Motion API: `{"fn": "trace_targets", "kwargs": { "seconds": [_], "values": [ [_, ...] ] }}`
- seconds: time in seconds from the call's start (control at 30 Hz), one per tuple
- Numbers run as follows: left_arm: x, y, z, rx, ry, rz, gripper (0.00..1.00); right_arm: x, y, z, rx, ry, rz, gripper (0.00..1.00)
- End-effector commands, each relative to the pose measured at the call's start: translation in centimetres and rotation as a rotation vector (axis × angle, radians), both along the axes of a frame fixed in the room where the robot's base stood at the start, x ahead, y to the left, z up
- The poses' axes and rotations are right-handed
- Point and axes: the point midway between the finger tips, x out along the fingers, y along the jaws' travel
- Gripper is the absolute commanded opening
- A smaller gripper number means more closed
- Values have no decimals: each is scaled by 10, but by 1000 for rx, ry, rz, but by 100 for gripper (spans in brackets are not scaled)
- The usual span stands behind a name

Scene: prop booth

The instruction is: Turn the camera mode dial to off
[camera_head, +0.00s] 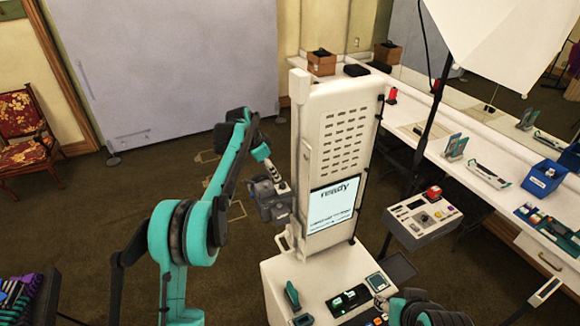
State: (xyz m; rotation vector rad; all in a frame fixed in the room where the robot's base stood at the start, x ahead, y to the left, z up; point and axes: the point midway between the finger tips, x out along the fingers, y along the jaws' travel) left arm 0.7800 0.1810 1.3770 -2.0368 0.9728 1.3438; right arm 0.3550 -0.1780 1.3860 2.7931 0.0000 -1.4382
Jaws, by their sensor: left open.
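A tall white booth (305,150) stands in the middle, with a vented panel and a lit screen (334,204) that reads "ready". My left gripper (274,206), dark grey and blocky, is open beside the booth's left side. I cannot tell whether it touches the booth or a camera there. I cannot make out the camera mode dial; it is either hidden or too small to tell. My right arm (425,312) shows at the bottom edge, over the right part of the booth's shelf, and its fingers are not clear.
The booth's white shelf (280,272) carries small devices. A grey control box (420,222) with knobs and a red button stands at right. A white counter (455,150) with boxes and a blue bin (544,178) runs behind it. Floor is open at left.

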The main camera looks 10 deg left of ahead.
Motion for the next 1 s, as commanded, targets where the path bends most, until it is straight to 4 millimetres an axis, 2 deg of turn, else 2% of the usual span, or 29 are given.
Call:
{"fn": "trace_targets", "kwargs": {
  "seconds": [0.03,0.17,0.6,0.73,0.97,1.0],
  "values": [
    [3,1,3,-2,1,-9,42,0,0,7,0,0,0,45],
    [8,-2,-7,-2,1,-21,42,0,0,9,0,0,0,45],
    [23,-20,-65,-2,1,-19,42,0,0,22,0,0,0,45],
    [25,-22,-72,-2,1,-19,42,0,0,23,0,0,0,45],
    [25,-22,-73,-1,1,-18,42,0,0,23,0,0,0,45],
    [25,-22,-73,-1,1,-18,34,0,0,23,0,0,0,45]
  ]
}}
